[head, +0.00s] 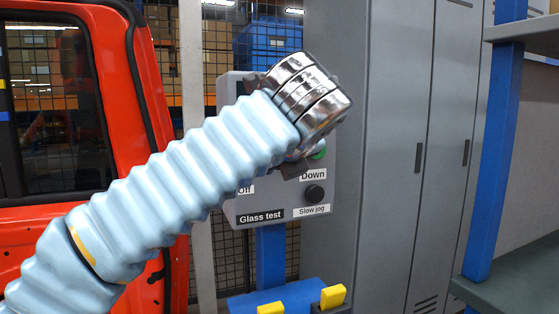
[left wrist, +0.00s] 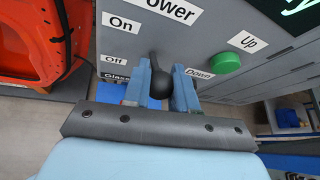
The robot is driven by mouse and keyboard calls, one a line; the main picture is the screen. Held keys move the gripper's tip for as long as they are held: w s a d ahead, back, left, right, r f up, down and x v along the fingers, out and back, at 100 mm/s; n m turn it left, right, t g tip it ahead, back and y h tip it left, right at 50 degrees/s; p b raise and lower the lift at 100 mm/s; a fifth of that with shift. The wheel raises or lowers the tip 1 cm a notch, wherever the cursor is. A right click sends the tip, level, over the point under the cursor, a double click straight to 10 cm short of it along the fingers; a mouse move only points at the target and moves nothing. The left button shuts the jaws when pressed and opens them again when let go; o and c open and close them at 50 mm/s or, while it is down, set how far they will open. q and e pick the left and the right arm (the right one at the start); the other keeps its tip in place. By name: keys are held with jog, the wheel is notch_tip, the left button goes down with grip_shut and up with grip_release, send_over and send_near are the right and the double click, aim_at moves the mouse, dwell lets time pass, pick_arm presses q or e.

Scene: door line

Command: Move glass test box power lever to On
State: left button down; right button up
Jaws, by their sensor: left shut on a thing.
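The glass test box (head: 250,210) is a grey control box on a blue post, partly hidden behind my left arm in the head view. In the left wrist view, the box (left wrist: 215,50) shows the labels Power, On and Off, with On above Off. The power lever (left wrist: 157,84) has a black ball knob, which sits beside and slightly below the Off label in that view. My left gripper (left wrist: 160,92) has its two blue fingers on either side of the knob and is shut on it. The lever is hidden in the head view. My right gripper is not in view.
A green button (left wrist: 227,62) labelled Up is right of the lever. A black knob (head: 314,193) labelled Slow jog is low on the box. A red vehicle door (head: 120,85) stands left, grey lockers (head: 400,130) right, and a blue-post shelf (head: 495,150) at far right.

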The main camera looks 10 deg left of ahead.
pick_arm(q)
jog(key=c, duration=0.9)
grip_release()
jog(key=v, duration=1.3)
jog(key=shift+s+r, duration=0.3)
jog(key=shift+d, duration=0.1)
